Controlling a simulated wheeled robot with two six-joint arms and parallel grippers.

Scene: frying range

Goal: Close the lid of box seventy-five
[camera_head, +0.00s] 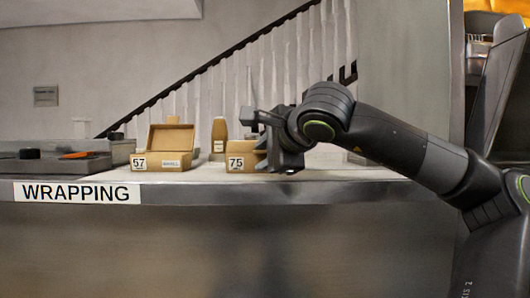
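Box seventy-five (237,163) is a small brown carton with a white "75" label on its front. It stands on the counter near the middle of the head view. My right gripper (266,138) is over and in front of its right side, hiding that part of the box. No raised lid shows above the visible left part, but I cannot tell the lid's full position. Whether the gripper touches the box, and how far its fingers are apart, is unclear. My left gripper is not in view.
Box fifty-seven (165,163) stands to the left with its lid raised. A brown bottle (219,134) stands behind, between the boxes. A grey tray (60,165) lies at the far left. The counter (330,192) bears a "WRAPPING" sign (77,192); its front right is clear.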

